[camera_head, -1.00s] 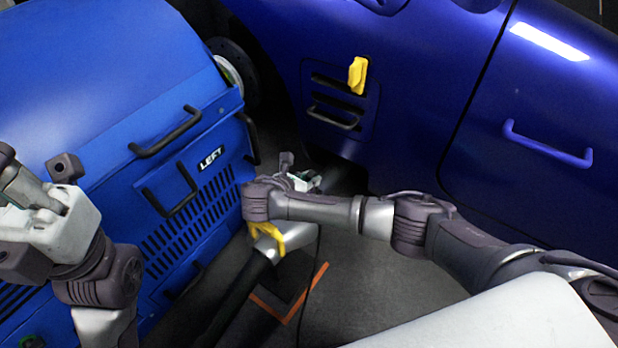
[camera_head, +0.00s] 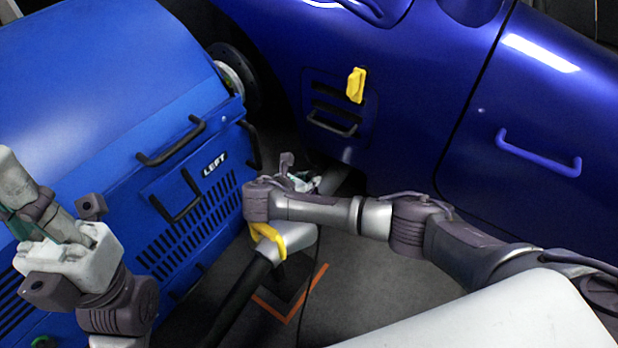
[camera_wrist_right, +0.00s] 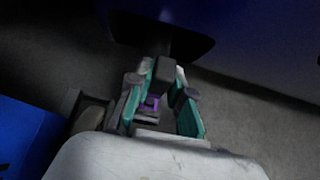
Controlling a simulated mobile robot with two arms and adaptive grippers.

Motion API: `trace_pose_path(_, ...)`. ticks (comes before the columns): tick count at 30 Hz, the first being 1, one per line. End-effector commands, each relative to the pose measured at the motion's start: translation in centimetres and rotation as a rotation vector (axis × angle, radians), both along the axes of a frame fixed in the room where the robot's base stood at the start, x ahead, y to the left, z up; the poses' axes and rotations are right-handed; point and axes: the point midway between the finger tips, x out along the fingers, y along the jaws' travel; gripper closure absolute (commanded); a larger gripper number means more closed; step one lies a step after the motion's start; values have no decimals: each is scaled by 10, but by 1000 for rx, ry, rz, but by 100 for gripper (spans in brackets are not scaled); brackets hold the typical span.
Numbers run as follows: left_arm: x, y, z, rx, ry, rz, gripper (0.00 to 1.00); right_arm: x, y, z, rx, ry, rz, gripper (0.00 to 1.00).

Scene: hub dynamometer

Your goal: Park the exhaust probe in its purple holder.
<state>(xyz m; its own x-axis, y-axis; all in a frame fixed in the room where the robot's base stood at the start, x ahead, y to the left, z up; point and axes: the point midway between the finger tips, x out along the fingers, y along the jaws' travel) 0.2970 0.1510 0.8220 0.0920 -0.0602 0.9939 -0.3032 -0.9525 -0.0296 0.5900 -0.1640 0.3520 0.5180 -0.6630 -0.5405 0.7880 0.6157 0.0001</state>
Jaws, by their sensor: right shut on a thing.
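The exhaust probe (camera_head: 292,238) is a silver tapered body with a yellow band (camera_head: 268,241) and a black hose running down-left. It passes beneath my right forearm. My right gripper (camera_head: 303,181) is mostly hidden behind its own wrist in the head view. In the right wrist view its teal-lined fingers (camera_wrist_right: 164,98) are shut on the probe, with a dark grey block between them. A small purple patch (camera_wrist_right: 151,103) shows between the fingers; I cannot tell whether it is the holder. No purple holder is clear in the head view. My left gripper (camera_head: 62,250) is at lower left, its fingertips unclear.
A blue cabinet marked LEFT (camera_head: 110,90) with black handles stands left of the probe. A dark blue vehicle body (camera_head: 430,90) with a yellow piece (camera_head: 356,85) and a blue handle (camera_head: 538,152) fills the upper right. An orange-edged dark floor marking (camera_head: 290,300) lies below the probe.

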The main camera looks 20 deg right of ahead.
Motion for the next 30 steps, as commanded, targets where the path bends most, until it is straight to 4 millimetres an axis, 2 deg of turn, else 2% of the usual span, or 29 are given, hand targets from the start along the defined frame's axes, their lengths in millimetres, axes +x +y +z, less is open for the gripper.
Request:
trace_pose_path(1,0,0,2,0,15,-1,100,0,0,6,0,0,-1,100)
trace_pose_path(13,-6,2,-4,-6,87,-5,100,0,0,26,0,-1,-1,100)
trace_pose_path(27,-9,3,-8,-9,107,-7,100,0,0,29,0,-1,-1,100)
trace_pose_path(30,-3,1,-5,-3,126,-5,100,-1,0,36,0,-1,4,100)
